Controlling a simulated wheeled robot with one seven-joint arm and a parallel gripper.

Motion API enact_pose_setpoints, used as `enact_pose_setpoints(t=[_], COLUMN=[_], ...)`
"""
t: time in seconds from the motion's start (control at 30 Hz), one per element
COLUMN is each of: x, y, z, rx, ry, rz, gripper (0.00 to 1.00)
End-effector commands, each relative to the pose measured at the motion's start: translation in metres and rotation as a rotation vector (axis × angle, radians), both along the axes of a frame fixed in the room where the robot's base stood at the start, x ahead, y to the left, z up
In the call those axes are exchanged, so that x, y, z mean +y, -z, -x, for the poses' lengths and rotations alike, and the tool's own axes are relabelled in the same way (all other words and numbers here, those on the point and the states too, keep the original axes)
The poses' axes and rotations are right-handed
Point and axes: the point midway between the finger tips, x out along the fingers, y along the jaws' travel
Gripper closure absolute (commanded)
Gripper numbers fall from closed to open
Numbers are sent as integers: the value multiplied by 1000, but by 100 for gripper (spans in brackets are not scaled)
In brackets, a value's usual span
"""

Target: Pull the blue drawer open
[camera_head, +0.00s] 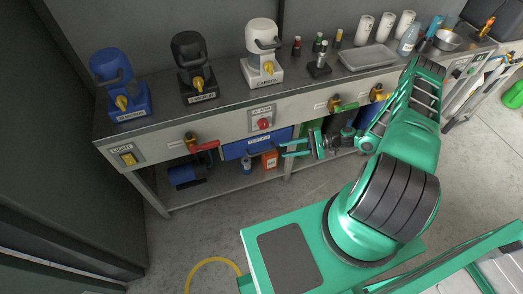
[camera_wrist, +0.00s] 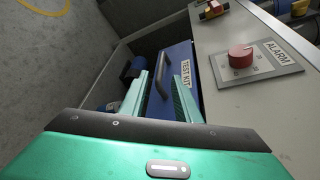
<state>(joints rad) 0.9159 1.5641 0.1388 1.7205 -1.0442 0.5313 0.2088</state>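The blue drawer (camera_head: 250,146), labelled TEST KIT, sits under the bench below the alarm panel and looks shut. Its front (camera_wrist: 187,62) and dark upright bar handle (camera_wrist: 161,76) show in the wrist view. My gripper (camera_head: 284,149) is in front of the drawer's right part, fingers pointing at it. In the wrist view my gripper (camera_wrist: 160,82) is open, with the handle appearing between the two green fingers. Neither finger visibly grips the handle, and I cannot tell how deep they reach around it.
The alarm panel with a red knob (camera_head: 264,124) is just above the drawer. A red-handled valve (camera_head: 205,146) juts out at left. The floor in front is open.

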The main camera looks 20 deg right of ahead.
Motion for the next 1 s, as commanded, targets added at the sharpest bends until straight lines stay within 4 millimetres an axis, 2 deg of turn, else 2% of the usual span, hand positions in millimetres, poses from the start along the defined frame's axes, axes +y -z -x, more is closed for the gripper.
enact_pose_setpoints(t=[0.33,0.7,1.0], x=[17,73,97], y=[11,24,30], z=[-5,-24,-34], rx=[-9,-7,-8], ry=[40,42,45], rz=[-44,-43,-41], gripper=[71,71,71])
